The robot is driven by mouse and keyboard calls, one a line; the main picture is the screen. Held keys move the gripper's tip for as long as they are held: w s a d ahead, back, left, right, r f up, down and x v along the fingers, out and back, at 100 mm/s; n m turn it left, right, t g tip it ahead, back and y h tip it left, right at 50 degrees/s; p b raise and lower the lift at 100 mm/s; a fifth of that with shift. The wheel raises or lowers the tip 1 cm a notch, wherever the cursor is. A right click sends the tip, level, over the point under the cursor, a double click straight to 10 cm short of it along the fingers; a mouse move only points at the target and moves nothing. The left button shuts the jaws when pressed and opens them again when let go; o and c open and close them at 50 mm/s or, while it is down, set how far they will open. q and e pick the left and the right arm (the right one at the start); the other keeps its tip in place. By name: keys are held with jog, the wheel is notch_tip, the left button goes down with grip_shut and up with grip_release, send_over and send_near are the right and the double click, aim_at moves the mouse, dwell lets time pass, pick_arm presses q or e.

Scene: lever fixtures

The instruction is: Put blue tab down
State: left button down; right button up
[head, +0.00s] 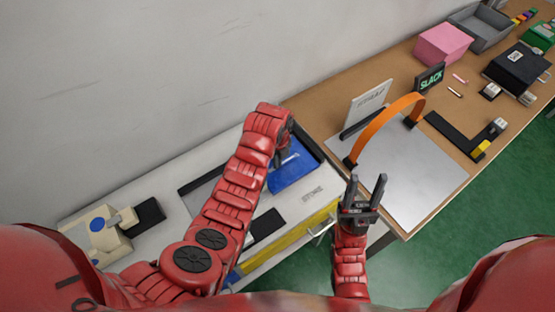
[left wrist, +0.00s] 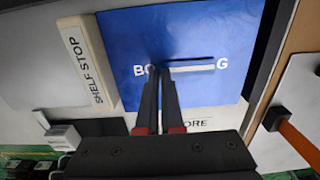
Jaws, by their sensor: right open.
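A flat blue panel (head: 293,174) lies at the right end of the dark-framed recess on the white bench. In the left wrist view the blue panel (left wrist: 205,35) fills the upper middle, with white letters partly hidden and a pale bar across them. My left gripper (left wrist: 160,72) is over it, fingers together, tips at the left end of the bar. I cannot tell whether they touch it. In the head view the left gripper (head: 283,158) is mostly hidden by its wrist. My right gripper (head: 368,188) is open and empty, near the front edge by the metal plate.
An orange arch (head: 385,122) stands over a grey plate (head: 415,175) on the wooden table. A block marked SHELF STOP (left wrist: 85,62) is left of the panel. A beige device with a blue disc (head: 97,225) is far left. The wall is behind.

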pick_arm(q)
jog(key=shift+f, duration=0.1)
jog(key=shift+f+b, duration=0.15)
jog(key=shift+b, duration=0.2)
jog(key=c, duration=1.1)
grip_release()
